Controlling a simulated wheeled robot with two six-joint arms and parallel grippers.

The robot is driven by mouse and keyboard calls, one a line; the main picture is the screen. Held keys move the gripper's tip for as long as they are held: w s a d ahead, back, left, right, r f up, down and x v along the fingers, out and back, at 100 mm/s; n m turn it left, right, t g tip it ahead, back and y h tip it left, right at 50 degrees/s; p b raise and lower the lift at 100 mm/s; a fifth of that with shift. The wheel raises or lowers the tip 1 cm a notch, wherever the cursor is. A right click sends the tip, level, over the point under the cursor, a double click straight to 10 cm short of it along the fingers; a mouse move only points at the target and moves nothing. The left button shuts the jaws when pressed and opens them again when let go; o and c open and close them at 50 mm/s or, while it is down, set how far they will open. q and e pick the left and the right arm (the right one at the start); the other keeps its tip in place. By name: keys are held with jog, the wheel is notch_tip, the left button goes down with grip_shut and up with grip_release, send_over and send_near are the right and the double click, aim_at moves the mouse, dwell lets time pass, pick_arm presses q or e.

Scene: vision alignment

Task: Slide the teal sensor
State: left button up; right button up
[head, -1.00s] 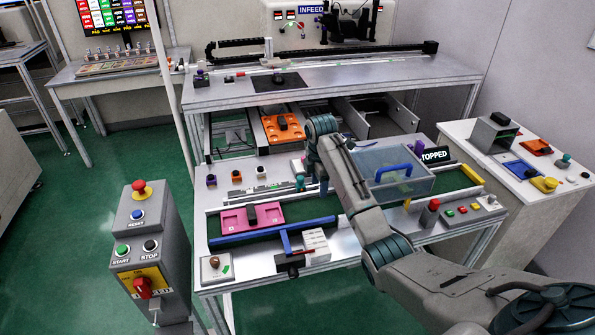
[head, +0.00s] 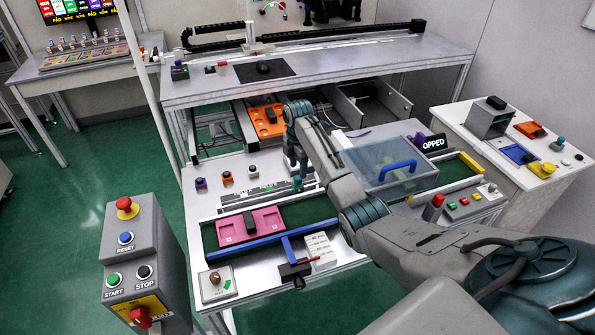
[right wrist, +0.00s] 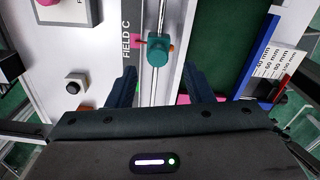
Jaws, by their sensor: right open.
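The teal sensor (right wrist: 158,51) is a small rounded block on a thin metal rod in the right wrist view, with a red pointer beside it on the strip marked FIELD C (right wrist: 128,45). In the head view the teal sensor (head: 297,184) sits at the right end of the rail strip behind the pink tray. My left gripper is not in view.
The pink tray (head: 265,223) lies in front of the rail, beside a blue bar (head: 262,240) and a white size card (head: 320,249). A clear box with a blue handle (head: 397,166) stands to the right. Several small knobs (head: 228,177) stand to the left.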

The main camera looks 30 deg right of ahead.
aim_at(297, 177)
notch_tip(297, 177, down, 4)
jog(key=shift+w+f+p, duration=0.1)
jog(key=shift+w+p, duration=0.05)
jog(key=shift+p, duration=0.2)
jog(key=shift+c, duration=0.9)
grip_shut()
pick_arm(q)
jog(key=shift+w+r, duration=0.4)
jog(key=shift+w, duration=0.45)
